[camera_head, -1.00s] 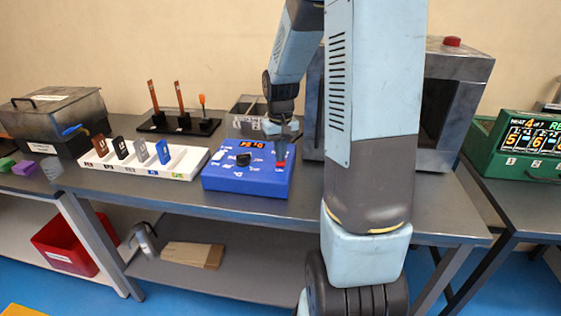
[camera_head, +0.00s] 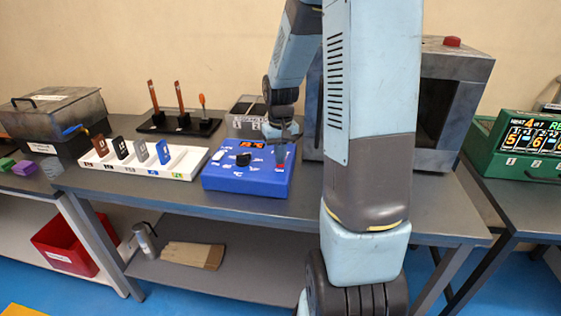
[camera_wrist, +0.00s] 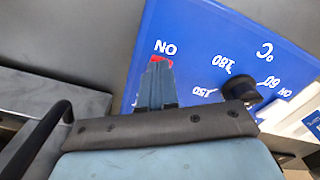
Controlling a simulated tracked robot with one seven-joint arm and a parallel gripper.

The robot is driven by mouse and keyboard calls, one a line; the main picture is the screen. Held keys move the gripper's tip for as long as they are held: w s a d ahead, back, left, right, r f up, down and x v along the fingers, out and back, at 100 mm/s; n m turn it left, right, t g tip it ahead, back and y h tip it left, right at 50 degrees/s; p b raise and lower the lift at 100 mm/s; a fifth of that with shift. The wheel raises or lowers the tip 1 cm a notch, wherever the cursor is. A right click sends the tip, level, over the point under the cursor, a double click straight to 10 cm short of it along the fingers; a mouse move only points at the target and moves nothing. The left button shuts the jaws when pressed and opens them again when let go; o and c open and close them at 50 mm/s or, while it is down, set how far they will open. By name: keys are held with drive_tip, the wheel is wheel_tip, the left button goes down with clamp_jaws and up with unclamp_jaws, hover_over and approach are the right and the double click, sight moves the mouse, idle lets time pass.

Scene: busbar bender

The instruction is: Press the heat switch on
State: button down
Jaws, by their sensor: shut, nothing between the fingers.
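The blue control box (camera_head: 236,180) stands on the grey bench, with an orange lit display (camera_head: 258,145) and a black knob (camera_head: 243,159) on its top. The red heat switch (camera_wrist: 160,60) shows as a small red patch below the "ON" label in the wrist view, partly hidden behind my fingertips. My gripper (camera_wrist: 157,82) is shut and empty, its fingertips over the red switch; I cannot tell whether they touch it. In the head view my gripper (camera_head: 281,154) is above the right side of the box. The knob (camera_wrist: 240,90) also shows in the wrist view, right of my fingers.
A white rack (camera_head: 143,162) with several coloured upright tabs stands left of the box. A black stand (camera_head: 180,126) with copper strips and a grey bin (camera_head: 245,112) are behind. A grey machine (camera_head: 455,85) stands right, beyond my arm.

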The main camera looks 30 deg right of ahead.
drive_tip(key=shift+r, duration=3.45)
drive_tip(key=s+a+r+t, duration=0.2)
drive_tip(key=s+a+r, duration=0.2)
drive_tip(key=s+r, duration=0.3)
drive_tip(key=s+a+r+n+t, duration=0.1)
drive_tip(key=s+a+r+t, duration=0.2)
drive_tip(key=s, duration=1.1)
wheel_tip(320, 180, up, 4)
drive_tip(key=shift+s+a+r+t, duration=0.2)
drive_tip(key=shift+a+t, duration=0.1)
drive_tip(key=shift+a, duration=0.9)
